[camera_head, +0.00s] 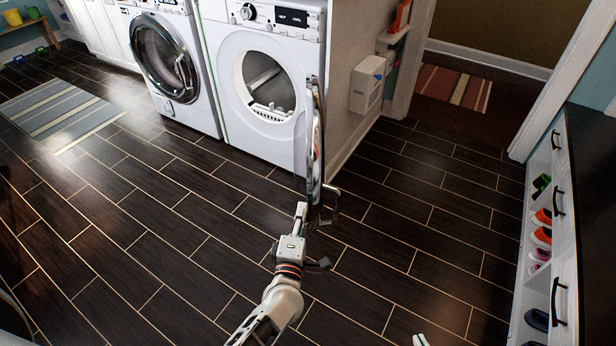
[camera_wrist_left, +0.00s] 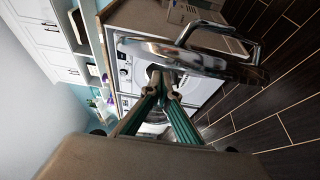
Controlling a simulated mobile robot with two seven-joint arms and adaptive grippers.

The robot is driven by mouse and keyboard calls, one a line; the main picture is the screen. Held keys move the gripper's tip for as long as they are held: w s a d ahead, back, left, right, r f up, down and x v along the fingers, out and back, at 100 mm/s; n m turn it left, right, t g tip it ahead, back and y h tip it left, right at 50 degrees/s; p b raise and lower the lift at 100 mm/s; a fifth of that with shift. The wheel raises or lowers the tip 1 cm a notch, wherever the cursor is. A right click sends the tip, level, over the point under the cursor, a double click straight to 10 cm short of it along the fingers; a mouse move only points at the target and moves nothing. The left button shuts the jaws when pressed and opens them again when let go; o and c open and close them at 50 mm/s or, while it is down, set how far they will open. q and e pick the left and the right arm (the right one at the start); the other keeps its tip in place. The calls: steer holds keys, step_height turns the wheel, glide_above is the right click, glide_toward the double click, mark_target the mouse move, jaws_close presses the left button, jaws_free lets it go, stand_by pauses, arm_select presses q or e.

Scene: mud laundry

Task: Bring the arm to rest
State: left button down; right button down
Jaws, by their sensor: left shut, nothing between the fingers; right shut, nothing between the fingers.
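My left gripper (camera_head: 300,214) reaches up from the bottom middle of the head view. Its fingers are together and hold nothing. It is beside the lower edge of the open dryer door (camera_head: 315,140), which stands edge-on; I cannot tell whether they touch. In the left wrist view my left gripper's green-sided fingers (camera_wrist_left: 163,74) meet at the tips, and the chrome rim and handle of the door (camera_wrist_left: 205,63) cross just beyond them. Only small pale tips of my right gripper (camera_head: 420,341) show at the bottom edge; they look close together, with nothing in them.
The dryer (camera_head: 233,75) stands open beside a shut washer (camera_head: 165,65). A white wall box (camera_head: 367,84) is right of the dryer. A shoe cabinet (camera_head: 565,230) lines the right side. Dark tiled floor (camera_head: 420,215) is clear between, with a striped rug (camera_head: 60,110) at left.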

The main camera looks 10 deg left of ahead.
arm_select(q)
steer(key=s+a+f+m+g+h+p, duration=0.1)
steer(key=s+a+f+m+g, duration=0.1)
steer(key=s+m, duration=0.5)
steer(key=s+a+f+m+g+h+p, duration=0.1)
steer(key=s+a+f+m+g, duration=0.1)
steer(key=s+m, duration=0.6)
steer(key=s+a+f+m+g+h+p, duration=0.1)
steer(key=s+a+f+m+g, duration=0.1)
steer(key=s+m, duration=0.5)
steer(key=s+a+g, duration=0.1)
steer(key=s, duration=0.3)
steer(key=shift+s+a+m+p, duration=0.25)
steer(key=shift+m+p, duration=0.15)
